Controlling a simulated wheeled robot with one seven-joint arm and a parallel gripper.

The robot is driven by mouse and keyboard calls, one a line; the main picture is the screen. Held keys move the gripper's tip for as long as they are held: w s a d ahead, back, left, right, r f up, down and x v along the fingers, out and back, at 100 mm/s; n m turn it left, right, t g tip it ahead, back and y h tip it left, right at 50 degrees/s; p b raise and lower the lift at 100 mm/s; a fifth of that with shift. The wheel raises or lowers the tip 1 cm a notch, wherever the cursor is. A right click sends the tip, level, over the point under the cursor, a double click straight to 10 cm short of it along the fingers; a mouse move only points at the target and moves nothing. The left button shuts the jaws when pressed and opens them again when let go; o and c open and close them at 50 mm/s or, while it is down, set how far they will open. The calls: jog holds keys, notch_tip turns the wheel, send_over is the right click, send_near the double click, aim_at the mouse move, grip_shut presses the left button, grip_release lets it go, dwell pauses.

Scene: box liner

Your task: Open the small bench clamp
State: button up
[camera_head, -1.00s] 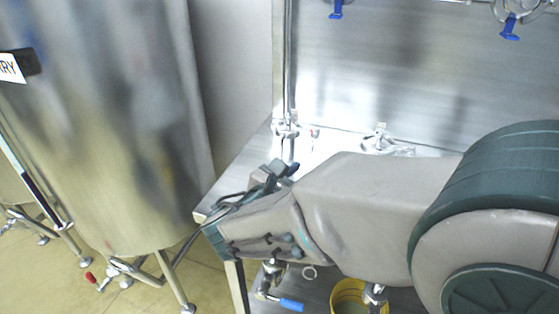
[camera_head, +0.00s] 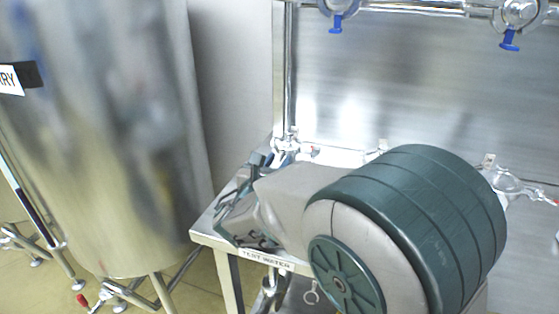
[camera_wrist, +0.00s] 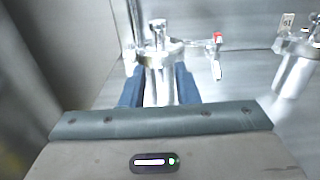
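A small shiny metal clamp (camera_wrist: 160,55) with an upright nut or knob (camera_wrist: 158,30) is straight ahead in the wrist view, at the top of a metal pipe fitting. In the head view a bright metal clamp fitting (camera_head: 287,146) stands at the back left of the steel bench, just beyond my gripper. My gripper (camera_wrist: 159,82) has its two dark blue fingers apart, one on each side of the fitting. I cannot tell whether they touch it. In the head view my forearm hides most of the gripper.
The steel bench (camera_head: 206,232) has a vertical pipe (camera_head: 291,75) at its back left. A red-marked valve handle (camera_wrist: 217,38) is right of the clamp. Another clamped fitting (camera_head: 512,183) is farther right. A large steel tank (camera_head: 110,150) stands left, and blue-handled clamps (camera_head: 336,22) hang above.

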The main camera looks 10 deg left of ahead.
jog(key=shift+w+d, duration=0.15)
jog(key=shift+w, duration=0.7)
grip_shut()
